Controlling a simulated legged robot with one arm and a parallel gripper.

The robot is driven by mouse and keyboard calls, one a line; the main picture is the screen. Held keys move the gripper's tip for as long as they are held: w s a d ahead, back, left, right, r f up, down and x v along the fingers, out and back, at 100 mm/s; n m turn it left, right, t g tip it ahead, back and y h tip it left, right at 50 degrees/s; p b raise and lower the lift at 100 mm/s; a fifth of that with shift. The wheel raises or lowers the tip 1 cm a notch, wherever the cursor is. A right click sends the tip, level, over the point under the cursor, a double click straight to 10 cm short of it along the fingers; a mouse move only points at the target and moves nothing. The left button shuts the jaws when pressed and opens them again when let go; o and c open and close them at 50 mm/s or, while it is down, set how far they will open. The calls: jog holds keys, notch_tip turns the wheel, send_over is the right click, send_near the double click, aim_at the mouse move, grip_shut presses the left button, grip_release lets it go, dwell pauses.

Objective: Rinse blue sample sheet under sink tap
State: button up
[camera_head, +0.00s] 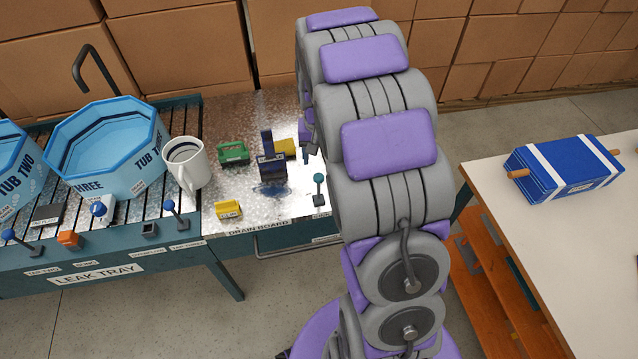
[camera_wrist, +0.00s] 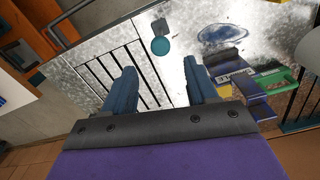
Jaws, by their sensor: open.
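A dark blue block-like piece (camera_head: 270,165) with an upright part stands on the metal drain board (camera_head: 290,205). In the wrist view a dark blue piece (camera_wrist: 262,105) shows beside a part-hidden label; I cannot tell whether it is the sample sheet. A flat bluish patch (camera_head: 271,190), sheet or puddle, lies nearer the board's front edge and also shows in the wrist view (camera_wrist: 222,34). My gripper (camera_wrist: 160,86) is open and empty above the slotted end of the board, left of these pieces in the wrist view. In the head view my arm mostly hides it. A dark curved pipe (camera_head: 95,62), perhaps a tap, rises behind the tubs.
Blue water tubs (camera_head: 112,150) are at left. A white table (camera_head: 560,235) with a blue box (camera_head: 565,168) is at right.

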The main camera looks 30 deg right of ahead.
aim_at(319, 183)
notch_tip(319, 183, down, 12)
jog(key=b, duration=0.2)
jog(key=shift+f+b, duration=0.1)
jog(key=shift+b, duration=0.2)
grip_shut()
dwell(0.4)
